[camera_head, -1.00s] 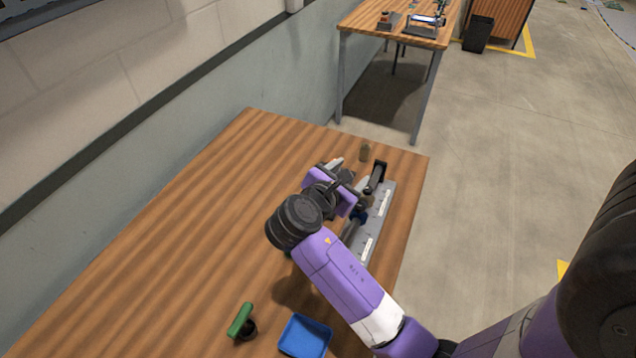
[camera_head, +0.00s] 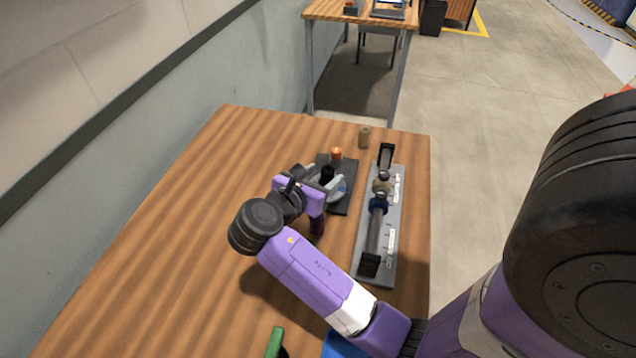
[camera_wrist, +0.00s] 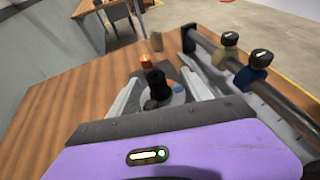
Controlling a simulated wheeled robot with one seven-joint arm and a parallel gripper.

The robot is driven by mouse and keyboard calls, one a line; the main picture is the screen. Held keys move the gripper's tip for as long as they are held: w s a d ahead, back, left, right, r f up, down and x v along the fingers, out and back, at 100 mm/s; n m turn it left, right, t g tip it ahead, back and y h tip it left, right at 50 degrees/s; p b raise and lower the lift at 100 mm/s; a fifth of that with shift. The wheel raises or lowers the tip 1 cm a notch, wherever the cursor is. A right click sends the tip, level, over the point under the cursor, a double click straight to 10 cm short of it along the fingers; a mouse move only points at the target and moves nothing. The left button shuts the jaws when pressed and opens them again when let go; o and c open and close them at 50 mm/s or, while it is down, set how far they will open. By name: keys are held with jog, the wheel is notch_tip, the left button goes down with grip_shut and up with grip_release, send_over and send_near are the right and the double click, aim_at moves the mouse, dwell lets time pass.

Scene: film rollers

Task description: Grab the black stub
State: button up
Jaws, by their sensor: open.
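The black stub (camera_wrist: 157,84) stands upright in the wrist view, on a round grey base on a dark plate. It also shows in the head view (camera_head: 327,174), partly hidden by my gripper. My gripper (camera_wrist: 158,88) is open, with one light finger on each side of the stub. Whether the fingers touch it I cannot tell. In the head view my gripper (camera_head: 335,186) is over the dark plate (camera_head: 345,198).
A grey rail fixture (camera_head: 365,250) with a rod and blue and tan knobs stands close to the right. An orange-topped peg (camera_head: 336,154) and a tan cylinder (camera_head: 364,137) stand behind. A green-handled tool (camera_head: 275,341) and blue tray (camera_head: 341,347) are in front. The table's left is clear.

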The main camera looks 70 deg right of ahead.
aim_at(332, 170)
jog(key=shift+w+f+b, duration=0.35)
jog(key=shift+w+f, duration=0.05)
jog(key=shift+f, duration=0.4)
jog(key=shift+d+f, duration=0.1)
jog(key=shift+d, duration=0.2)
jog(key=shift+x, duration=3.55)
grip_shut()
